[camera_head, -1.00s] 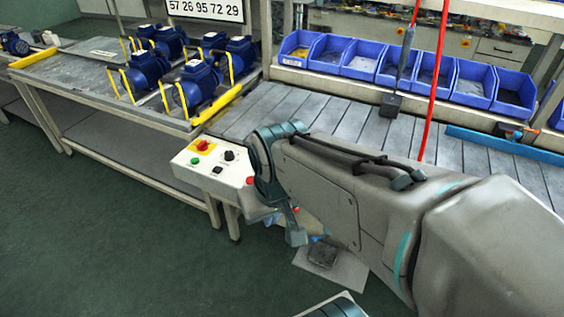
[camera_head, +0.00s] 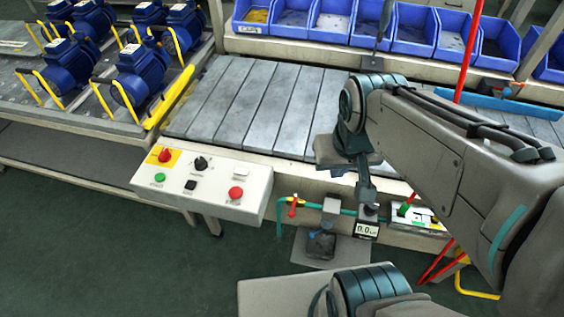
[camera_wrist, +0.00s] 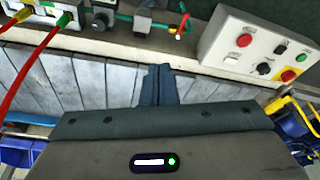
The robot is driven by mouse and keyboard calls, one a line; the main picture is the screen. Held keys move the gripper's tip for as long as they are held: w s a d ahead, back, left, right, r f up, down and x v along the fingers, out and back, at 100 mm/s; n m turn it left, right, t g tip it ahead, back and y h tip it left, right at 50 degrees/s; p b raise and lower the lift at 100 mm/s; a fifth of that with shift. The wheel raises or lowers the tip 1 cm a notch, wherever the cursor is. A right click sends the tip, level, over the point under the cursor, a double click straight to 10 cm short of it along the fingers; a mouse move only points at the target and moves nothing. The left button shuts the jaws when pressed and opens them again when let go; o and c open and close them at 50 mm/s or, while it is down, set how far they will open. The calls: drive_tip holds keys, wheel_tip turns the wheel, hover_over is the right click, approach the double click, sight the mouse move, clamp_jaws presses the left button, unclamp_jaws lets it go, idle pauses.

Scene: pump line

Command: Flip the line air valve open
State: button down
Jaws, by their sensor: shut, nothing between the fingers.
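The line air valve (camera_head: 293,205) has a small red lever with a yellow part, on a green pipe below the front edge of the slatted bench. The lever appears to point down, across the level pipe. In the wrist view the valve (camera_wrist: 181,30) is small, near the top, left of the control box. My gripper (camera_head: 367,196) is shut and empty, pointing down in front of the bench edge, to the right of the valve and apart from it. Its closed fingers also show in the wrist view (camera_wrist: 157,72).
A white control box (camera_head: 203,187) with buttons and knobs stands left of the valve. A gauge (camera_head: 367,230) reading about 0.0 is right of it. A grey plate (camera_head: 320,258) lies below. Blue bins (camera_head: 333,20) line the bench's back; blue pumps (camera_head: 137,75) stand left.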

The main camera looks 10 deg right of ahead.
drive_tip(key=n+g+h+b, duration=0.2)
drive_tip(key=n+g+b, duration=0.1)
drive_tip(key=n, duration=0.3)
hover_over(294, 205)
drive_tip(key=s+d, duration=0.1)
drive_tip(key=s, duration=0.2)
wheel_tip(294, 205, down, 8)
drive_tip(key=w+a+f+n+g+b, duration=0.1)
drive_tip(key=w+a+f+n+b, duration=0.1)
drive_tip(key=a+f+n, duration=0.3)
wheel_tip(294, 205, down, 5)
drive_tip(key=shift+w+a+r+n+g+h+b, duration=0.2)
drive_tip(key=shift+w+a+n+g+h+b, duration=0.15)
drive_tip(key=shift+w+a, duration=0.6)
drive_tip(key=shift+s+a, duration=0.2)
drive_tip(key=shift+s, duration=0.05)
drive_tip(key=x, duration=1)
drive_tip(key=shift+b, duration=0.45)
